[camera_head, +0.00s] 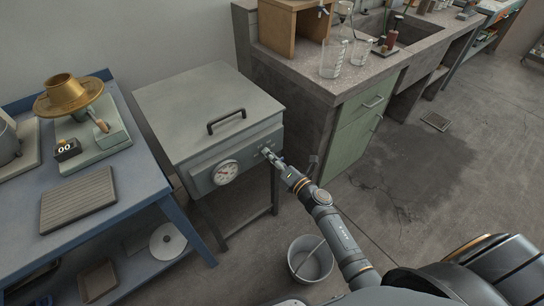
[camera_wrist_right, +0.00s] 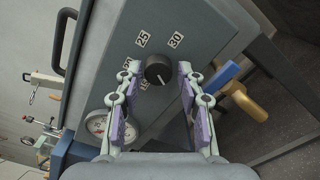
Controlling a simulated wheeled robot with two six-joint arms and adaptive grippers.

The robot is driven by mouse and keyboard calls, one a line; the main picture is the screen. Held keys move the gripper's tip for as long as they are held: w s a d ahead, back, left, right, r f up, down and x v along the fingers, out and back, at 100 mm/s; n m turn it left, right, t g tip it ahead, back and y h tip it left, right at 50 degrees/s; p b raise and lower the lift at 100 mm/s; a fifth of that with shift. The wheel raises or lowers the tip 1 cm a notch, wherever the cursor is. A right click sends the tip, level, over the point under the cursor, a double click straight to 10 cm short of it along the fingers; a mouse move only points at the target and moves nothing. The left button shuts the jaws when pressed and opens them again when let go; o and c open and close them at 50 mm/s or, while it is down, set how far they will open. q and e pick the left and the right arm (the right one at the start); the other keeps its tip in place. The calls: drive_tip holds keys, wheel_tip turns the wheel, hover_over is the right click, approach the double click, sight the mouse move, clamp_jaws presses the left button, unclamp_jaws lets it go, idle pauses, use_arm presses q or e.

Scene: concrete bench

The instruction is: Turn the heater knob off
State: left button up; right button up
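The heater (camera_head: 210,115) is a grey box on legs with a handle on its lid. Its dial gauge (camera_head: 226,173) is on the front face and also shows in the wrist view (camera_wrist_right: 97,124). The black heater knob (camera_wrist_right: 158,70) has a pale pointer line and numbered labels around it, including 25 and 30. In the head view my gripper hides the knob. My right gripper (camera_head: 268,153) is at the heater's front. In the wrist view its two purple-padded fingers (camera_wrist_right: 157,78) are open on either side of the knob, with gaps visible. My left gripper is not in view.
A blue table (camera_head: 135,190) with a brass device (camera_head: 68,92) stands left of the heater. A concrete bench (camera_head: 360,82) with glassware is at the right. A bucket (camera_head: 310,259) stands on the floor below my right arm.

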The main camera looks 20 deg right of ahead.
drive_tip(key=shift+o, duration=0.9)
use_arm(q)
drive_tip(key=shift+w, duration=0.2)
use_arm(e)
drive_tip(key=v, duration=1.2)
drive_tip(key=shift+r, duration=0.15)
